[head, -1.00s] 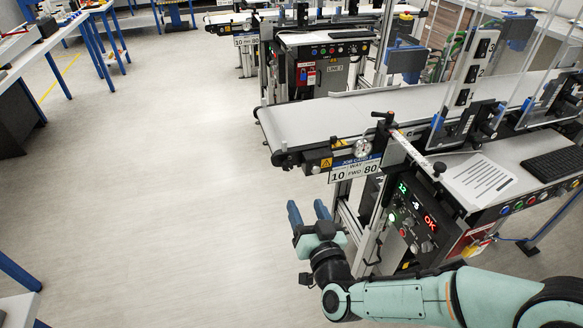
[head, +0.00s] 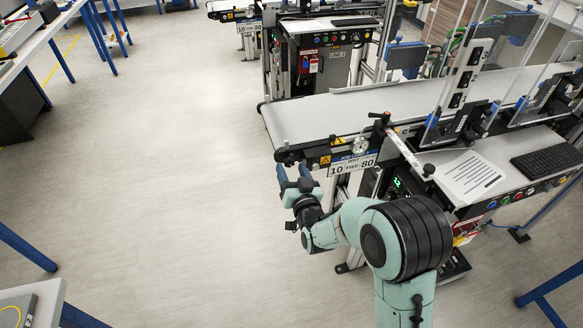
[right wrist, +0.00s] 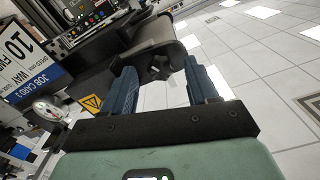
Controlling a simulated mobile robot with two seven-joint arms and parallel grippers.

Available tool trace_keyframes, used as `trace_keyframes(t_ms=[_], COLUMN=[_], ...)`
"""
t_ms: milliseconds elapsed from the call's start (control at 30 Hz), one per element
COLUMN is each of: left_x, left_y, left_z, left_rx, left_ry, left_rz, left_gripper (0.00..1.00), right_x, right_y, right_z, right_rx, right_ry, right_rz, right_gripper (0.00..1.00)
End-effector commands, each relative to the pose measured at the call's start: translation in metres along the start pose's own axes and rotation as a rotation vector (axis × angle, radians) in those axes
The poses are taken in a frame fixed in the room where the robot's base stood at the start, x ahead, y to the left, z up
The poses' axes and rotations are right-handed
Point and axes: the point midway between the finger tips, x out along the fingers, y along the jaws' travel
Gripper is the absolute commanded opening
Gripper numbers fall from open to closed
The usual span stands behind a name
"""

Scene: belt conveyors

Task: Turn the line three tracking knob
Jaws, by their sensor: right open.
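The line three conveyor (head: 320,115) has its rounded end at the left in the head view, with a job card (head: 352,166) on its side. In the right wrist view a black lobed knob (right wrist: 157,72) shows under the conveyor end, between my fingers in the picture. I cannot tell whether the fingers reach around it. My right gripper (head: 293,174) has blue fingers. It is open just below the conveyor end and also shows in the right wrist view (right wrist: 160,82). The knob is not clear in the head view. My left gripper is out of view.
A dial gauge (right wrist: 47,109) and a yellow warning label (right wrist: 91,103) sit beside the job card. The keyboard shelf (head: 490,172) stands to the right. The floor (head: 150,180) left of the conveyor is clear.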

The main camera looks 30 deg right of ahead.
Motion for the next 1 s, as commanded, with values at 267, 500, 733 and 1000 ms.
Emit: trace_keyframes(t_ms=[267, 500, 733, 1000], left_x=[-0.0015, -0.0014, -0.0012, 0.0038], left_y=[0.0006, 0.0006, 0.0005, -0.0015], left_z=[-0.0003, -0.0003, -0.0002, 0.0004], left_rx=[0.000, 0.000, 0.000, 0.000], left_ry=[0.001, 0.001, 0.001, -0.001], left_rz=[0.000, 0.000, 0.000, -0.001], left_gripper=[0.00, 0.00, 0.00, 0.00], right_x=[0.0093, 0.0090, 0.0088, 0.0087], right_y=[0.0001, 0.0000, 0.0000, 0.0007], right_z=[0.0002, 0.0001, 0.0000, 0.0000], right_rx=[0.000, 0.000, -0.002, -0.069], right_ry=[-0.001, 0.000, 0.000, 0.002], right_rz=[0.000, 0.000, 0.000, 0.001], right_gripper=[0.58, 0.26, 0.02, 0.02])
